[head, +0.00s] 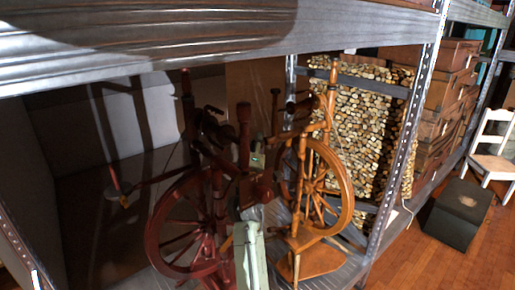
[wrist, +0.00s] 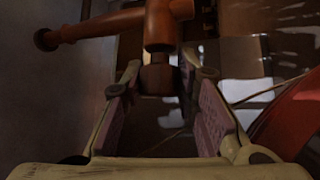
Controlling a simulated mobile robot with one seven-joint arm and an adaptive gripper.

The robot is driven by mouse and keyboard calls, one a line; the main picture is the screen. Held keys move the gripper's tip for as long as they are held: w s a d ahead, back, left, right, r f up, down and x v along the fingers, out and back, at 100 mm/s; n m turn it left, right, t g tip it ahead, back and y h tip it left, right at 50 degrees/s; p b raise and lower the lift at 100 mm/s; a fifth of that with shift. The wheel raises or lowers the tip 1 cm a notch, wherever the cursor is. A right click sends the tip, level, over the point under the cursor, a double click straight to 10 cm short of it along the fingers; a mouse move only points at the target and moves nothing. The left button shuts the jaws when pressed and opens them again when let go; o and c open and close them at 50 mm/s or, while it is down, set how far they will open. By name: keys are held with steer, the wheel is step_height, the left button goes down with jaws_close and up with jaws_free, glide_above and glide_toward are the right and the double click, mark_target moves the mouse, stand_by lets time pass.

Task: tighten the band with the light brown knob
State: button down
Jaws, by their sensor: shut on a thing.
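Two wooden spinning wheels stand side by side on a metal shelf, a dark red one (head: 165,258) at left and a light brown one (head: 345,205) at right. In the wrist view, my gripper (wrist: 162,72) has one finger on each side of an orange-brown turned wooden knob (wrist: 157,78). It is shut on this knob, below a crosswise wooden bar (wrist: 95,28). In the head view my pale arm rises in front of the wheels, and the fingertips are hidden among the wooden parts.
A red curved rim (wrist: 295,115) is close to my right finger in the wrist view. A shelf board (head: 350,25) overhangs the wheels, and a perforated post (head: 405,130) stands at right. Stacked brown boxes (head: 440,110), a black box (head: 458,213) and a white chair (head: 492,155) are beyond.

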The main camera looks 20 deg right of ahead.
steer(key=f+m+h+b, duration=0.1)
steer(key=b, duration=0.3)
steer(key=shift+a+t, duration=0.15)
steer(key=shift+t, duration=0.25)
steer(key=m+h+b, duration=0.1)
steer(key=m+b, duration=0.1)
steer(key=b, duration=0.5)
steer(key=shift+m+t+h, duration=0.3)
steer(key=shift+h, duration=0.1)
steer(key=m+h+b, duration=0.1)
steer(key=m+b, duration=0.1)
steer(key=b, duration=0.3)
steer(key=shift+r+h+b, duration=0.15)
steer(key=shift+h+b, duration=0.45)
steer(key=shift+b, duration=0.1)
steer(key=shift+r+m+b, duration=0.3)
steer(key=shift+m+b, duration=0.1)
steer(key=shift+b, duration=0.05)
steer(key=c, duration=1.2)
jaws_free()
